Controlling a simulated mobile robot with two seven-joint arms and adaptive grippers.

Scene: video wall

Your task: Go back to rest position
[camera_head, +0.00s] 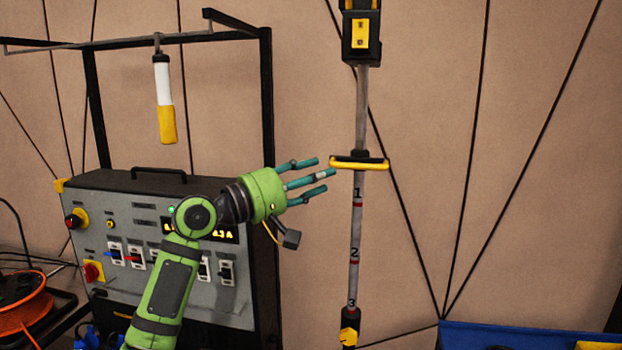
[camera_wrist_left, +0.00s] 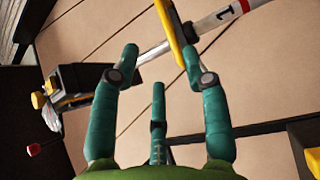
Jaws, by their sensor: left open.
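My left gripper (camera_head: 318,178) is open and empty, at the end of my green arm. Its teal fingers point right, toward a vertical pole (camera_head: 355,225) with marks 1, 2 and 3. A yellow and black crossbar handle (camera_head: 359,163) sits on the pole above mark 1, just right of the fingertips and apparently apart from them. In the left wrist view the fingers of the left gripper (camera_wrist_left: 158,70) are spread, with the yellow handle (camera_wrist_left: 176,30) beyond them near the right finger. My right gripper is in neither view.
A grey control panel (camera_head: 120,220) with switches and a display stands behind my left arm. A white and yellow hanging handle (camera_head: 164,100) hangs from the black frame (camera_head: 266,100). An orange cable reel (camera_head: 22,305) is at lower left, a blue bin (camera_head: 520,338) at lower right.

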